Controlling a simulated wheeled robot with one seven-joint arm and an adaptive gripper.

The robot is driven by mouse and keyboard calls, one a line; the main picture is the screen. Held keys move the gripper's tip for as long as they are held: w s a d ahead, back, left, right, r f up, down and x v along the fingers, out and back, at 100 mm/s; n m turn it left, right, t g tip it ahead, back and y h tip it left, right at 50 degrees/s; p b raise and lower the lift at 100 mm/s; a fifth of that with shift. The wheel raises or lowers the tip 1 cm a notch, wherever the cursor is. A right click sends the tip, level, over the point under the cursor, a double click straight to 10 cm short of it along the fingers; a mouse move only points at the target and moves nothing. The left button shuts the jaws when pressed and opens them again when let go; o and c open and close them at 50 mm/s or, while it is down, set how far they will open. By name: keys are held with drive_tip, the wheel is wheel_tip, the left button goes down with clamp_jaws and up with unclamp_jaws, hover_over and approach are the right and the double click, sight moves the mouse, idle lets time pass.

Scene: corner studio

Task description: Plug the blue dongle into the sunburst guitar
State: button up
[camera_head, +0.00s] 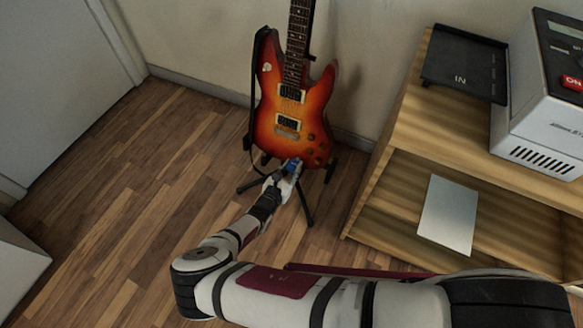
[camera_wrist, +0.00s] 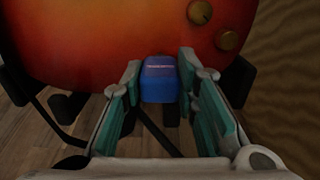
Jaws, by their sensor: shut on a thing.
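The sunburst guitar (camera_head: 294,113) stands upright on a black stand against the wall. Its red-orange lower body (camera_wrist: 110,40) and two knobs fill the top of the wrist view. My gripper (camera_head: 290,168) is at the lower edge of the guitar body. In the wrist view my gripper (camera_wrist: 159,88) has its teal-padded fingers on either side of the blue dongle (camera_wrist: 159,78) and is shut on it. The dongle also shows as a small blue spot in the head view (camera_head: 292,163). Its far end is against or just in front of the guitar's lower edge; I cannot tell whether it is inserted. The jack is hidden.
The black guitar stand (camera_head: 307,205) spreads its legs on the wood floor around my gripper. A wooden shelf (camera_head: 400,165) stands to the right, with a black tray (camera_head: 462,65) and a white machine (camera_head: 545,110) on top.

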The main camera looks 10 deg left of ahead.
drive_tip(key=shift+w+d+f, duration=0.1)
drive_tip(key=shift+w+d, duration=0.05)
drive_tip(key=shift+w, duration=0.35)
idle(0.4)
drive_tip(key=o, duration=1.2)
drive_tip(key=shift+v, duration=3.75)
